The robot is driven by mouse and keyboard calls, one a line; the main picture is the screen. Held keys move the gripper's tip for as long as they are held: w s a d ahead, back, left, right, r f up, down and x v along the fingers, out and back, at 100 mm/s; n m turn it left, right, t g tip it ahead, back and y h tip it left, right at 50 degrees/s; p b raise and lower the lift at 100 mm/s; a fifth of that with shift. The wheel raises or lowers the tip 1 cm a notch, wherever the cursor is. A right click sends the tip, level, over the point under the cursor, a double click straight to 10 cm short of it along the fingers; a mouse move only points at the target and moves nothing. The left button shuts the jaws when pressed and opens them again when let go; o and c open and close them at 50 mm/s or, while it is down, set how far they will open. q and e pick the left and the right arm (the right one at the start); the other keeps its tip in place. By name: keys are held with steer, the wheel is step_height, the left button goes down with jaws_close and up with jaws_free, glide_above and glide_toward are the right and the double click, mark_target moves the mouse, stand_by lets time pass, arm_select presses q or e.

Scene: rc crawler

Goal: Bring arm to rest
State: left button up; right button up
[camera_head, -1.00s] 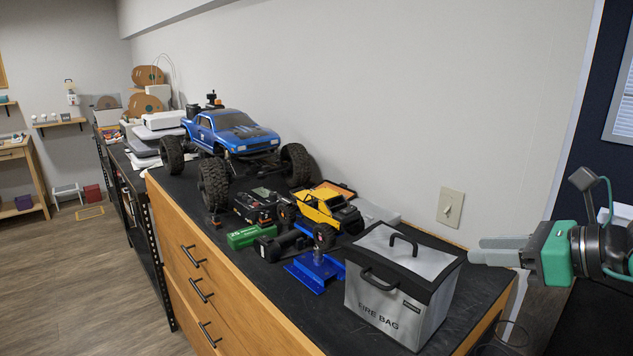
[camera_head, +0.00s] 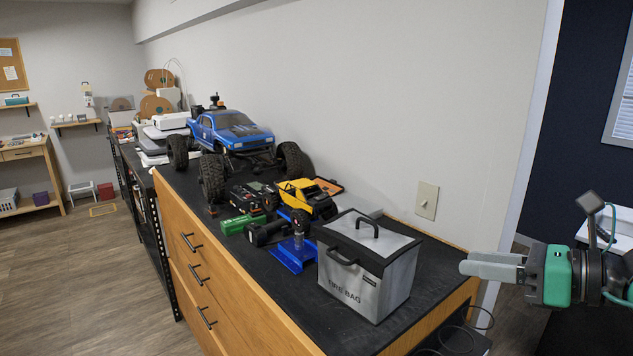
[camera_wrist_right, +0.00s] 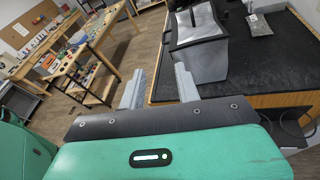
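My right gripper (camera_head: 470,263) is at the right of the head view, its grey fingers pointing left. It is beyond the right end of the black counter top (camera_head: 420,310) and apart from the fire bag. In the right wrist view its two fingers (camera_wrist_right: 160,85) stand apart with nothing between them, so it is open and empty. The grey fire bag (camera_head: 345,284) with a black-trimmed lid stands upright and closed near the counter's right end. It also shows in the wrist view (camera_wrist_right: 207,62), beyond the fingers.
A blue truck (camera_head: 233,132), a yellow crawler (camera_head: 302,197), a green box (camera_head: 238,225) and a blue stand (camera_head: 293,254) are on the counter. A light switch (camera_head: 427,200) is on the wall behind. Open wooden floor (camera_head: 90,280) lies at left.

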steer(key=s+a+m+t+y, duration=0.2)
steer(key=a+m+y, duration=0.2)
steer(key=m+y, duration=0.15)
steer(key=w+d+f+m+t+h, duration=0.1)
steer(key=d+f+m+t+h, duration=0.3)
steer(key=f+m+h, duration=0.95)
steer(key=w+d+f+m+t+h, duration=0.15)
steer(key=d+f+m+h, duration=0.55)
steer(key=m, duration=1.1)
steer(key=s+a+f+m+g+y, duration=0.2)
steer(key=s+a+f+m+g, duration=0.15)
steer(key=s+f+g, duration=0.6)
steer(key=s+a+f+m+g+y, duration=0.15)
steer(key=s+a+f+g, duration=0.25)
steer(key=s+f, duration=1)
step_height(320, 180, down, 30)
steer(key=g, duration=0.1)
steer(key=s+d+f+g, duration=0.1)
steer(key=s+d+f, duration=0.2)
steer(key=s+f, duration=1.6)
steer(key=shift+f, duration=0.85)
